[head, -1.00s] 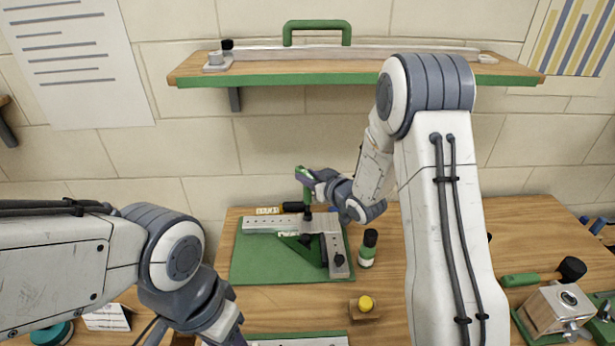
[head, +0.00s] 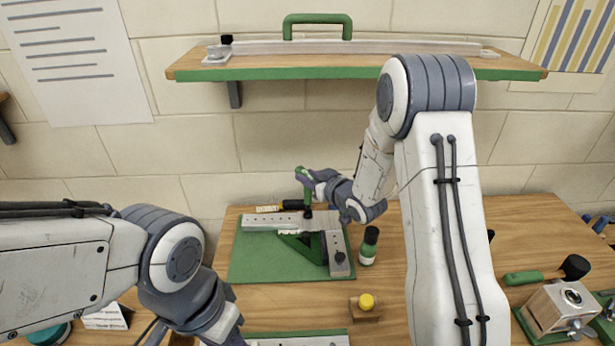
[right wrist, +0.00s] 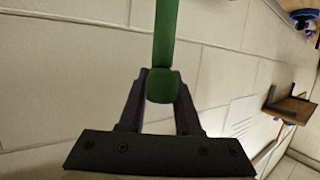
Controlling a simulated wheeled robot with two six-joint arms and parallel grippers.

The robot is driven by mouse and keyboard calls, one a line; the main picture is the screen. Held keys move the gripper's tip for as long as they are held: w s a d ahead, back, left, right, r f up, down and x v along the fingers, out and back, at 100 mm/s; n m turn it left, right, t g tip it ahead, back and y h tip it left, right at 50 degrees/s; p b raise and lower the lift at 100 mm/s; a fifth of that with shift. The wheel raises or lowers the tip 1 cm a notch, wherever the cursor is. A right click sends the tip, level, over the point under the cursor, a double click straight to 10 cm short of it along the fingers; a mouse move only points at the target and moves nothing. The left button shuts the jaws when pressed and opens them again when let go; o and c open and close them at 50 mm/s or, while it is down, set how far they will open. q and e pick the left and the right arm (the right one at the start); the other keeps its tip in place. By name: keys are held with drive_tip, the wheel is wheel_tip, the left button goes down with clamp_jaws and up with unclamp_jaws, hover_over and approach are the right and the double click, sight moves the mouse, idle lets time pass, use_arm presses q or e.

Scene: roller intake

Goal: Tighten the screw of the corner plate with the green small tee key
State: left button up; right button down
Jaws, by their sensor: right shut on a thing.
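The green tee key (head: 307,195) stands roughly upright, its lower end at the corner plate (head: 318,223). Whether its tip sits in the screw is too small to tell, and the screw under it is hidden. My right gripper (head: 308,178) is shut on the tee key near its top. In the right wrist view the green bar of the key (right wrist: 164,85) lies between the two dark fingers. The corner plate joins two pale metal bars over a green board (head: 262,262). My left arm comes in at lower left, its fingers beyond the bottom edge.
A dark bottle with a green band (head: 368,247) stands right of the board. A yellow knob on a wooden block (head: 366,302) is in front. A shelf (head: 270,73) hangs above. A green-handled mallet (head: 525,277) and a metal-topped block (head: 560,306) lie at right.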

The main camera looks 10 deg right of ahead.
drive_tip(key=shift+f+b, duration=0.65)
drive_tip(key=shift+f, duration=0.2)
drive_tip(key=shift+a+m+t+h+b, duration=0.1)
drive_tip(key=shift+m+t+h+b, duration=0.3)
drive_tip(key=shift+m+h+b, duration=1)
drive_tip(key=shift+r+m+h, duration=0.1)
drive_tip(key=shift+m+h, duration=0.3)
drive_tip(key=shift+h, duration=0.4)
